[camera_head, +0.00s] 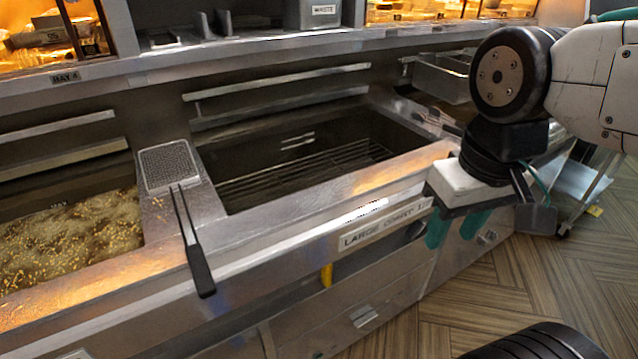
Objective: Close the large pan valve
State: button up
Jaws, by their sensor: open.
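A small yellow handle (326,275), which looks like the valve, hangs under the front edge of the fryer. It sits below and left of a label (385,226) whose first word reads LARGE. The large pan (300,150) above it is a dark rectangular well with a wire rack in it. My gripper (455,232) points down at the right, in front of the fryer's front edge. Its two teal fingers are apart with nothing between them. It is to the right of the yellow handle and clear of it. The valve body behind the handle is hidden in shadow.
A bubbling oil pan (75,235) is at the left. A mesh skimmer (168,165) lies on the divider, its black handle (200,270) overhanging the front edge. Cabinet fronts (375,300) stand below. The wooden floor (540,280) is open at the right.

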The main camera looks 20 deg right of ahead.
aim_at(326, 272)
jog(key=z, duration=0.75)
jog(key=k, duration=0.85)
jog(key=u, duration=0.65)
